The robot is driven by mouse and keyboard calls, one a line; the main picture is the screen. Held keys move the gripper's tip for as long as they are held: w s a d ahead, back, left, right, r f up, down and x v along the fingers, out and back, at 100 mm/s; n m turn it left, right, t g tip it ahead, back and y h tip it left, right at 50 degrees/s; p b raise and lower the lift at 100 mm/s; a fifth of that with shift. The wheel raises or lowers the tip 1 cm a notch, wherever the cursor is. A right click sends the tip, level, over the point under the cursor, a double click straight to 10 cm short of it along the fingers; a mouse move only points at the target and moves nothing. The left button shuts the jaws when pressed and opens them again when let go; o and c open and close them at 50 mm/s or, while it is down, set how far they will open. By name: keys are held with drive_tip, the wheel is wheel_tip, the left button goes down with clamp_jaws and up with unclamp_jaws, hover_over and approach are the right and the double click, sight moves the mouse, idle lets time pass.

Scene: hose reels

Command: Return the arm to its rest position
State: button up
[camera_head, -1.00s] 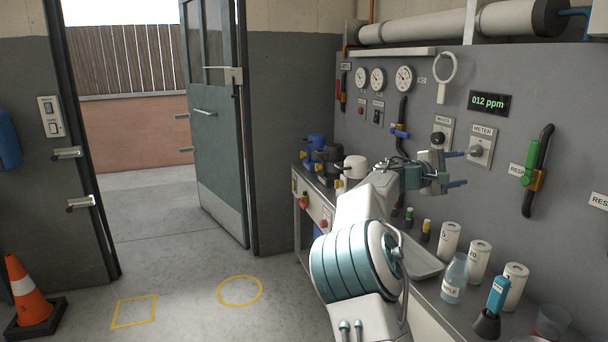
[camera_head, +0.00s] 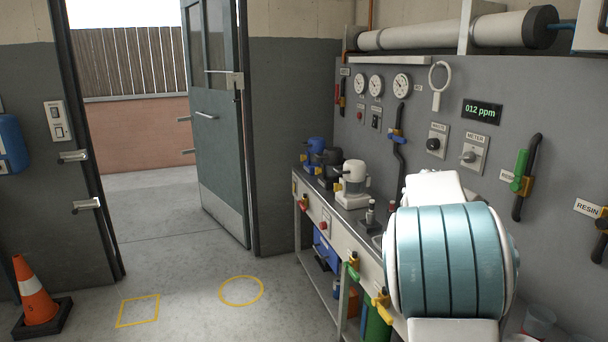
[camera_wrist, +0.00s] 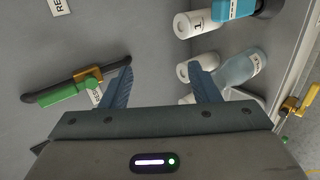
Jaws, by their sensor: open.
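My gripper (camera_wrist: 163,88) shows only in the wrist view. Its two blue fingers are spread apart with nothing between them but the grey panel behind. In the head view my large white and teal arm link fills the lower right and hides the gripper. In the wrist view a valve with a green handle (camera_wrist: 66,91) on a black pipe is by the left finger. White canisters (camera_wrist: 196,24) and a clear bottle (camera_wrist: 240,67) are by the right finger.
The bench (camera_head: 341,229) runs along the grey wall panel, with pumps (camera_head: 352,178) at its far end. A round meter knob (camera_head: 469,157) and gauges sit on the panel. An orange cone (camera_head: 36,292) stands at the left. The floor by the open door (camera_head: 217,130) is clear.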

drive_tip(key=s+a+f+m+y+p, duration=0.1)
drive_tip(key=s+a+y+p, duration=0.2)
drive_tip(key=s+a, duration=0.9)
drive_tip(key=s+a+f+m+y+p, duration=0.2)
drive_tip(key=s+a+y+p, duration=0.2)
drive_tip(key=s+a, duration=0.9)
drive_tip(key=s+y, duration=0.3)
drive_tip(key=s, duration=0.2)
drive_tip(key=shift+a+y, duration=0.3)
drive_tip(key=shift+c, duration=0.2)
